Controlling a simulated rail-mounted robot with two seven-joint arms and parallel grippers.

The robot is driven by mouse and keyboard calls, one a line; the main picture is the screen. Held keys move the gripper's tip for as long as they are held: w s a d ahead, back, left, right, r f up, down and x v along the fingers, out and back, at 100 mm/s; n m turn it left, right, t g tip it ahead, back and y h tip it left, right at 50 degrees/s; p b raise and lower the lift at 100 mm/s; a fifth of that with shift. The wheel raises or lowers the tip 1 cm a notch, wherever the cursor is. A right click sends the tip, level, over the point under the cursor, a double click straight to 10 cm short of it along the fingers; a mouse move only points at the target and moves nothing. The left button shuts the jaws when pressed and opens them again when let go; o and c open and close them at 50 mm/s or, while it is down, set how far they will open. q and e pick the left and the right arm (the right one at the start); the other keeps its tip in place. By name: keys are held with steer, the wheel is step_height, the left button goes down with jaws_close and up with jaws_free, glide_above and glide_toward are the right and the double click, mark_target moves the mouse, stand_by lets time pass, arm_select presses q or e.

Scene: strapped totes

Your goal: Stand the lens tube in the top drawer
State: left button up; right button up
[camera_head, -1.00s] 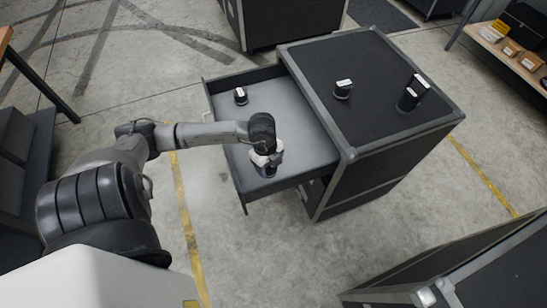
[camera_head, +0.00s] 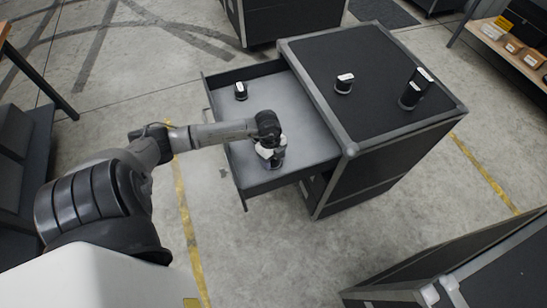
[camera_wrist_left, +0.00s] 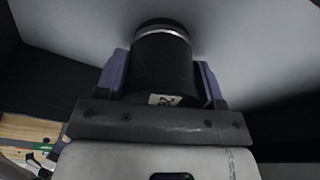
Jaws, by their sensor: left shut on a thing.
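My left gripper (camera_head: 271,155) is over the near right part of the open top drawer (camera_head: 240,130). It is shut on a black lens tube (camera_head: 277,164), which shows below the fingers in the head view. In the left wrist view the tube (camera_wrist_left: 163,62) is a black cylinder with a silver ring and a white label, between the two purple-padded fingers. It looks about upright, its far end against the grey drawer floor. I cannot tell whether it touches the floor. My right gripper is not in view.
A short black cylinder with a white label (camera_head: 241,91) stands at the drawer's far left. Another short one (camera_head: 343,86) and a taller one (camera_head: 410,97) stand on the cabinet top (camera_head: 375,60). The drawer's middle is clear. A second cabinet (camera_head: 470,270) is at the lower right.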

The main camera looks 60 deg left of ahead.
arm_select(q)
steer(key=o, duration=1.1)
